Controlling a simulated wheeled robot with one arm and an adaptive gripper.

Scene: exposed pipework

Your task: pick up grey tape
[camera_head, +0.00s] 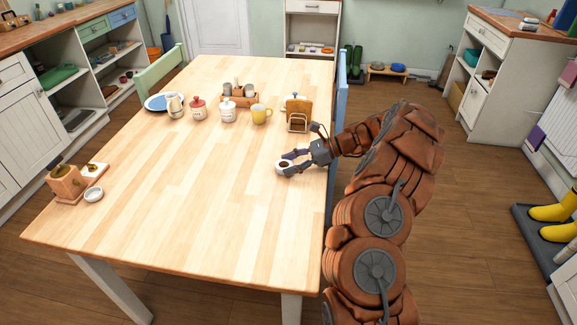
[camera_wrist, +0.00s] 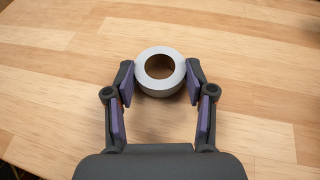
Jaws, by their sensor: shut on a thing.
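The grey tape (camera_wrist: 160,84) is a roll with a round hole in the middle. It lies flat at the fingertips in the wrist view, with the wooden tabletop behind it. My gripper (camera_wrist: 159,80) has a finger pad against each side of the roll and is shut on it. In the head view the tape (camera_head: 284,167) shows small and pale at the end of my gripper (camera_head: 287,161), over the right side of the table (camera_head: 200,190). I cannot tell whether it touches the tabletop.
A toast rack (camera_head: 298,121) stands behind my gripper. A yellow mug (camera_head: 261,114), a white jar (camera_head: 227,110), a red-lidded jar (camera_head: 198,109) and a jug (camera_head: 175,105) stand further left. A small white bowl (camera_head: 93,194) is at the left edge.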

